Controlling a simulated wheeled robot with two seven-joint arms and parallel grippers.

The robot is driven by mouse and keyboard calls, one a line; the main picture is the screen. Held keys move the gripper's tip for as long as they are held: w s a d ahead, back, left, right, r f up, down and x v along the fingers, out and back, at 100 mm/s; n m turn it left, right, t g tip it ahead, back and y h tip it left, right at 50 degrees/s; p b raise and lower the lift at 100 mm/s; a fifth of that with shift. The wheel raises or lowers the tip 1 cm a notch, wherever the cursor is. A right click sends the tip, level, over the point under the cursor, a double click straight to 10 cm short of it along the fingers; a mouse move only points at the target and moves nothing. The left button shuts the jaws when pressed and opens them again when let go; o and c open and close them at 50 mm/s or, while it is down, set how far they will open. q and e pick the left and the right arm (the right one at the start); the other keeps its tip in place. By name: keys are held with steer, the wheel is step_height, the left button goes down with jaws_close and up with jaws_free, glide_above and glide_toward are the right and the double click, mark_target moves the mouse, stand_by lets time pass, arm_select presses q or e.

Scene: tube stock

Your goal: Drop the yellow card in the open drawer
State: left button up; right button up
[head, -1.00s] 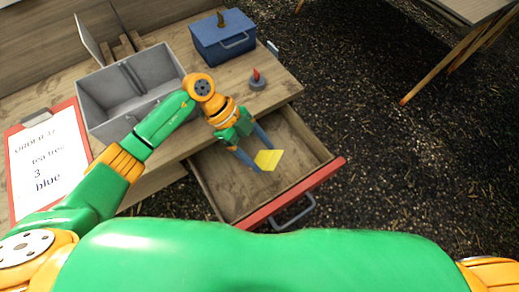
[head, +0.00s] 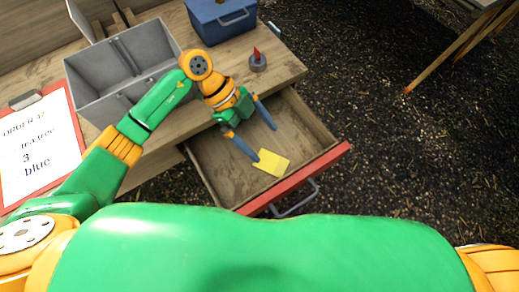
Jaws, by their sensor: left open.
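The yellow card (head: 272,163) is in the open drawer (head: 215,178), near the drawer's red front. It looks to lie on the drawer floor. My left gripper (head: 264,143) is open over the drawer with its blue fingers spread wide. One fingertip is close beside the card's edge; I cannot tell whether it touches. Nothing is between the fingers. My right gripper is not in view.
A grey two-part bin (head: 120,75), a blue box (head: 222,20) with a handle and a small red-tipped grey item (head: 257,63) stand on the wooden bench. A clipboard (head: 40,145) lies at the left.

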arm_select(q)
steer(key=s+r, duration=1)
steer(key=s, duration=0.4)
steer(key=shift+d+r, duration=0.25)
steer(key=shift+d, duration=0.05)
